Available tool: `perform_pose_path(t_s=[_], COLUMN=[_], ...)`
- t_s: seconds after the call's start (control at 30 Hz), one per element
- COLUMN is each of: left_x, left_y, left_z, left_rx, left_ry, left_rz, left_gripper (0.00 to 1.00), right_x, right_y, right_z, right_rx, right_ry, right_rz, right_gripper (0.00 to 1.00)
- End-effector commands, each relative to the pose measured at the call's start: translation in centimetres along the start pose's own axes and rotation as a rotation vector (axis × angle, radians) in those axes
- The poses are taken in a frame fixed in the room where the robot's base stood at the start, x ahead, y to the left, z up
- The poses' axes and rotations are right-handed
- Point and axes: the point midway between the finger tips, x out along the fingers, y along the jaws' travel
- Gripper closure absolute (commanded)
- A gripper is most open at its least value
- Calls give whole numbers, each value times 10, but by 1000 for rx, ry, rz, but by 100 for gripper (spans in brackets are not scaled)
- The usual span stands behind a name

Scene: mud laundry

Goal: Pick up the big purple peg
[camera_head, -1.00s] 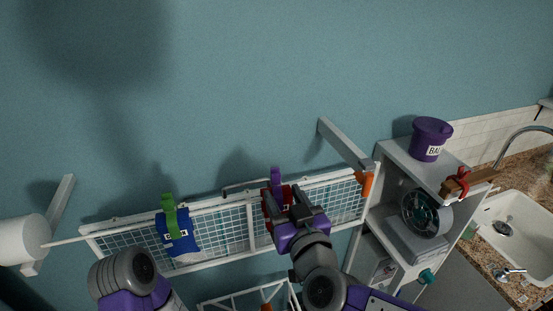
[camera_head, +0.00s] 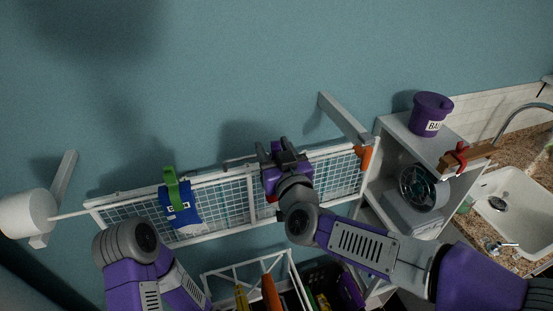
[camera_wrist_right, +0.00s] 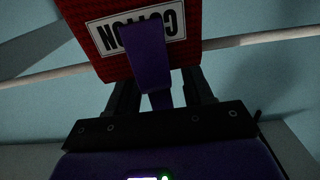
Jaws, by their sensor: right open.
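The big purple peg (camera_wrist_right: 147,55) shows in the right wrist view, clipped over a red cloth labelled COTTON (camera_wrist_right: 92,45) that hangs on the rack's rail. My right gripper (camera_head: 281,147) is open at the rack's top rail in the head view, where it hides the peg and most of the red cloth (camera_head: 271,198). In the right wrist view its two dark fingers stand on either side of the peg's lower part. I cannot tell whether they touch it. My left arm shows at lower left, but its gripper is out of view.
A green peg (camera_head: 172,187) holds a blue cloth (camera_head: 181,208) on the white wire rack (camera_head: 118,220). An orange item (camera_head: 364,157) is at the rack's right end. A shelf (camera_head: 392,129) with a purple bucket (camera_head: 431,114) stands at right. A basket (camera_head: 345,285) is below.

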Motion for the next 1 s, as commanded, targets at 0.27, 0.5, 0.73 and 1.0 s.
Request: perform_pose_path(t_s=[0.27,0.5,0.73,1.0], left_x=[0,0,-4,-22], left_y=[0,0,1,8], left_z=[0,0,0,1], left_rx=[0,0,0,0], left_ry=[0,0,0,0], left_rz=[0,0,0,0], left_gripper=[57,57,57,57], right_x=[0,0,0,0], right_y=[0,0,0,0], right_z=[0,0,-14,-71], right_rx=[0,0,1,2], right_ry=[-1,-1,2,3], right_rz=[0,0,0,1], right_gripper=[86,100,100,100])
